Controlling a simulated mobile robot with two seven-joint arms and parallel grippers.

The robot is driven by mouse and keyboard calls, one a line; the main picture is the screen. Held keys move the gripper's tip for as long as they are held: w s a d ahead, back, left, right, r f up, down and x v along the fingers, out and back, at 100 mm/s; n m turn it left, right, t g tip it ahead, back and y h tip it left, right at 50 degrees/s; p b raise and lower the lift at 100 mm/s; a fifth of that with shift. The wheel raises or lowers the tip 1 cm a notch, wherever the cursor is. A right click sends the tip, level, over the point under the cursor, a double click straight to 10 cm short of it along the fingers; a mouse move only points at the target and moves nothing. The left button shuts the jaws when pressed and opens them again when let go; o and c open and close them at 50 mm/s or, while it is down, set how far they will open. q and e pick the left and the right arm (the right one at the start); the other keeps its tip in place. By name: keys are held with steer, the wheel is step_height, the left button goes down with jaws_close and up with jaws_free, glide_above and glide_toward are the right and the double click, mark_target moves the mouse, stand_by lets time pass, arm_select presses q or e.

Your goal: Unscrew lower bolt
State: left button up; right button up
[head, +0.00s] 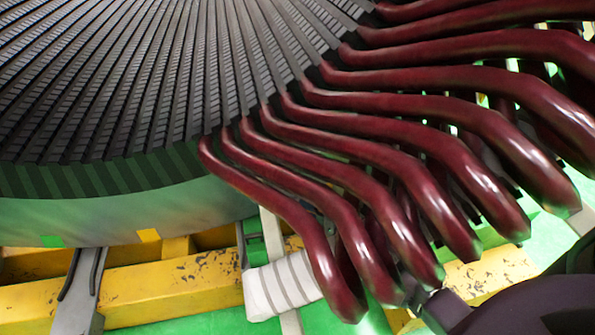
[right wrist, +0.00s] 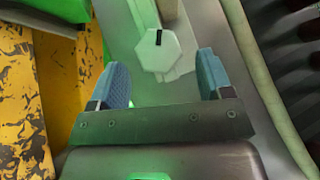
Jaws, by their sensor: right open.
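A pale hexagonal bolt head (right wrist: 160,52) with a short black mark on its face shows in the right wrist view, on a grey metal bracket (right wrist: 215,25). My right gripper (right wrist: 162,76) is open, with one blue-padded finger to the left of the bolt head and one to the right. The bolt head lies just beyond the fingertips, in line with the gap between them. Neither finger appears to touch it. In the head view I cannot make out the bolt, and the dark red coils cover much of that area. My left gripper is not in view.
The stator core (head: 150,80) fills the upper left of the head view, with dark red winding bars (head: 400,170) fanning out to the right. A scuffed yellow beam (head: 170,290) runs below. In the right wrist view, a pale curved strip (right wrist: 268,85) passes close right of the gripper.

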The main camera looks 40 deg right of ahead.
steer(key=x, duration=0.3)
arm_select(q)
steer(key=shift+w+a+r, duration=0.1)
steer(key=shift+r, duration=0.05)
arm_select(e)
steer(key=shift+w, duration=0.2)
steer(key=shift+c, duration=0.3)
steer(key=c, duration=0.9)
steer(key=shift+r+n+g, duration=0.2)
steer(key=shift+n+g, duration=0.2)
steer(key=shift+o, duration=0.2)
steer(key=shift+w+a+r+n+g+h+p, duration=0.1)
steer(key=shift+n+g+h+p, duration=0.25)
steer(key=shift+p, duration=0.35)
steer(key=shift+n+g+h+p, duration=0.35)
steer(key=shift+n+h+p, duration=0.1)
steer(key=shift+p, duration=0.1)
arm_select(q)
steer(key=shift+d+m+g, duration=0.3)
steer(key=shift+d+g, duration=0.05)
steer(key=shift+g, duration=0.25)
arm_select(e)
steer(key=shift+f, duration=0.2)
